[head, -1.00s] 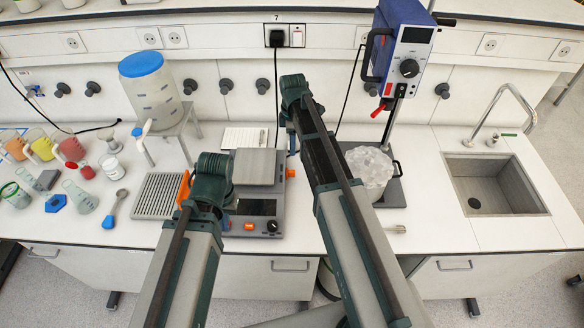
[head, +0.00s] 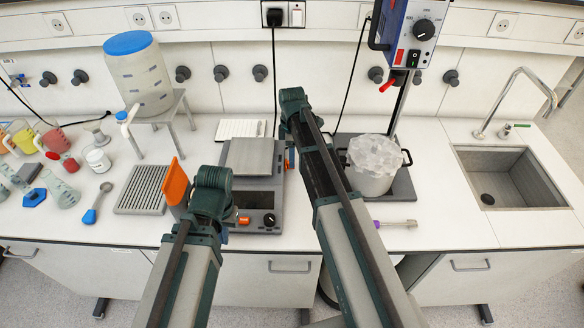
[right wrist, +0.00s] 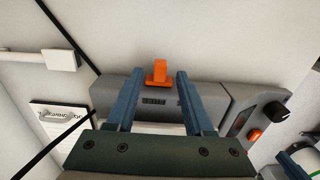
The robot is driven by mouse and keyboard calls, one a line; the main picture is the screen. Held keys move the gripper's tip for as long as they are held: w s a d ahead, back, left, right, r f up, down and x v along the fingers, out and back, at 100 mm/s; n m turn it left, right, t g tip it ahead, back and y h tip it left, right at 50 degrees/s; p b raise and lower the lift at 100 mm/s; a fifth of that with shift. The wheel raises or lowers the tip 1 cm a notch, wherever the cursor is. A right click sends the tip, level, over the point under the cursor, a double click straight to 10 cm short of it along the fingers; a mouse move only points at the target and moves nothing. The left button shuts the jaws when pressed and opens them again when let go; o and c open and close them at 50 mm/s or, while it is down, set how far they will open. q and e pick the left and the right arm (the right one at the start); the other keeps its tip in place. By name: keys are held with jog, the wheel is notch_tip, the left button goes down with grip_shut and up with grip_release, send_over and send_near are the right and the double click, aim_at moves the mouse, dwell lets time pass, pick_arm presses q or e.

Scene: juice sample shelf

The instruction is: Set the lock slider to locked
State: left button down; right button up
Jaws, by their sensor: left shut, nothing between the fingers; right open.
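The lock slider is an orange tab (right wrist: 157,73) on the grey side of the balance (right wrist: 215,97), in the right wrist view. In the head view the balance (head: 268,190) stands mid-bench, with a metal pan on top. My right gripper (right wrist: 158,76) is open, its two blue fingers on either side of the orange tab; I cannot tell if they touch it. In the head view my right arm largely hides that gripper.
A grey slatted rack (head: 142,190) lies left of the balance. A blue-lidded tank (head: 138,80) stands behind it. A stirrer stand with a covered beaker (head: 372,180) is to the right, near my right arm. A sink (head: 510,175) is further right.

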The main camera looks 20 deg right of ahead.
notch_tip(320, 180, down, 2)
jog(key=shift+f+b, duration=0.1)
jog(key=shift+b, duration=0.55)
grip_shut()
dwell(1.0)
